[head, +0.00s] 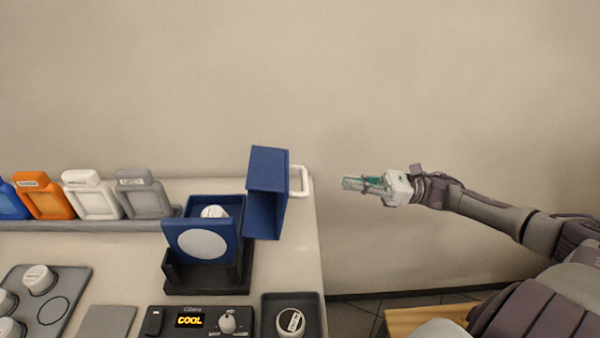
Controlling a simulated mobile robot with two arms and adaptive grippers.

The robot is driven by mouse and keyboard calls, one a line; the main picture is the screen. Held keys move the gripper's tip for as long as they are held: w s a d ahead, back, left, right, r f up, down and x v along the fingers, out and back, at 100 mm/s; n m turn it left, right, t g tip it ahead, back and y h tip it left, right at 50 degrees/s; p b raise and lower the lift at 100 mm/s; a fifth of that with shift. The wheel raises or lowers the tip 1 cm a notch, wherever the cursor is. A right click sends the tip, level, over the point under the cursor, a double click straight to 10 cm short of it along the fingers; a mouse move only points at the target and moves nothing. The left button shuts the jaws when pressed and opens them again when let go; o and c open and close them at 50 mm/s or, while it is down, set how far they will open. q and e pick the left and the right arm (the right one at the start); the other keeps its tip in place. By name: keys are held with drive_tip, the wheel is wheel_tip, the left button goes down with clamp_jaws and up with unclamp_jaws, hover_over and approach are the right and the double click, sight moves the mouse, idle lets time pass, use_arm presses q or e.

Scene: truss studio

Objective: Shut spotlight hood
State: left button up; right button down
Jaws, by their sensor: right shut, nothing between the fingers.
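The spotlight (200,244) is a blue box with a pale round lens on its front, seated in a black cradle (207,283) on the table. Its blue hood (267,180) stands open, swung out to the right side of the box. A white round part (214,211) shows inside the open box. A white loop-shaped handle (301,181) sticks out to the right of the hood. My right gripper (352,184) is shut and empty, in the air to the right of the handle and apart from it. My left gripper is not in view.
Blue, orange, white and grey frames (93,195) stand on a rail at the back left. A control box (203,320) reading COOL and a dark tray (293,303) with a white round piece lie in front. Beyond the table's right edge is open space.

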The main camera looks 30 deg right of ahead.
drive_tip(key=p+x, duration=0.3)
drive_tip(key=x, duration=0.7)
drive_tip(key=shift+w+r, duration=0.1)
drive_tip(key=shift+r, duration=0.1)
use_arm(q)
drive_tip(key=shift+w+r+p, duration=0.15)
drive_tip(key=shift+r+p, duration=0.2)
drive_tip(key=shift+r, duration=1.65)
use_arm(e)
drive_tip(key=shift+w+a+f, duration=0.1)
drive_tip(key=shift+w+a, duration=0.25)
drive_tip(key=shift+a, duration=0.3)
